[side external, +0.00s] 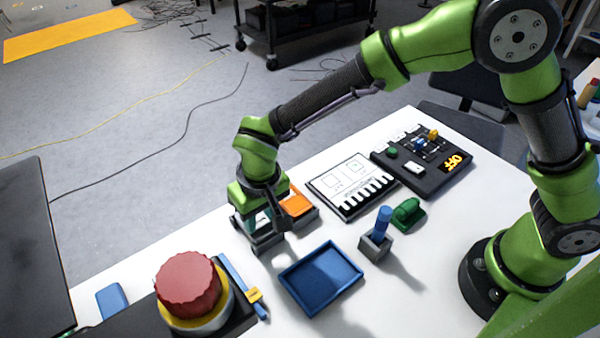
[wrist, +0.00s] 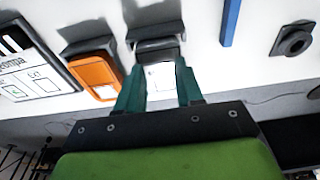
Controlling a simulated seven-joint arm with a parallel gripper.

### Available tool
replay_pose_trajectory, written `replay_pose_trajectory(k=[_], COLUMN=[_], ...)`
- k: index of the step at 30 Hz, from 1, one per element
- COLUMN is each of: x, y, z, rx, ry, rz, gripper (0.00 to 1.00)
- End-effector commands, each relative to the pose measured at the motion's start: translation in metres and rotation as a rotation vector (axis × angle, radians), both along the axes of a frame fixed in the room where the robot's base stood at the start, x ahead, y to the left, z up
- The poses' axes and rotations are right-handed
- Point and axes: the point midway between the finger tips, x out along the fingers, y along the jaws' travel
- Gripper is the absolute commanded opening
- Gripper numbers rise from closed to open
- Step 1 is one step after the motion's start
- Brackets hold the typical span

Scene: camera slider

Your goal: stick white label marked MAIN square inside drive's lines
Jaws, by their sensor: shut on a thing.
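My gripper (side external: 264,236) points down at the table's left part, just left of the orange block. In the wrist view its two teal fingers (wrist: 160,88) are closed on the sides of a white piece (wrist: 160,76), apparently the label; its marking is too faint to read. A dark grey holder (wrist: 157,50) sits right against that piece; I cannot tell whether they touch. A black panel (side external: 440,180) with a lit orange OFF sign, sliders and a small white block (side external: 415,168) lies at the back right. I cannot tell which thing is the drive.
An orange block (side external: 297,204) in a dark holder is close beside my gripper. A white card (side external: 338,181) with outlined boxes lies behind. A blue tray (side external: 290,284), a grey cup (side external: 371,251) with a blue stick, a green part (side external: 408,213) and a red button (side external: 188,285) stand in front.

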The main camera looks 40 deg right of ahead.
Motion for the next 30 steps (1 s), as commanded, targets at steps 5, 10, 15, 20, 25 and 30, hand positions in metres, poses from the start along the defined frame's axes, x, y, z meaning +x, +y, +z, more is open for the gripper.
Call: replay_pose_trajectory(k=[5, 10, 15, 20, 25, 30], x=[0.0001, 0.0001, 0.0001, 0.0, 0.0002, 0.0001], y=[0.0001, 0.0001, 0.0, 0.0, 0.0002, 0.0001], z=[0.0005, 0.0005, -0.0001, -0.0036, -0.0073, -0.0074], rx=[0.0, 0.0, 0.0, 0.0, 0.001, 0.0], ry=[0.0, 0.0, 0.0, 0.0, 0.0, 0.0], rz=[0.0, 0.0, 0.0, 0.0, 0.001, 0.0], gripper=[0.14, 0.14, 0.14, 0.14, 0.14, 0.14])
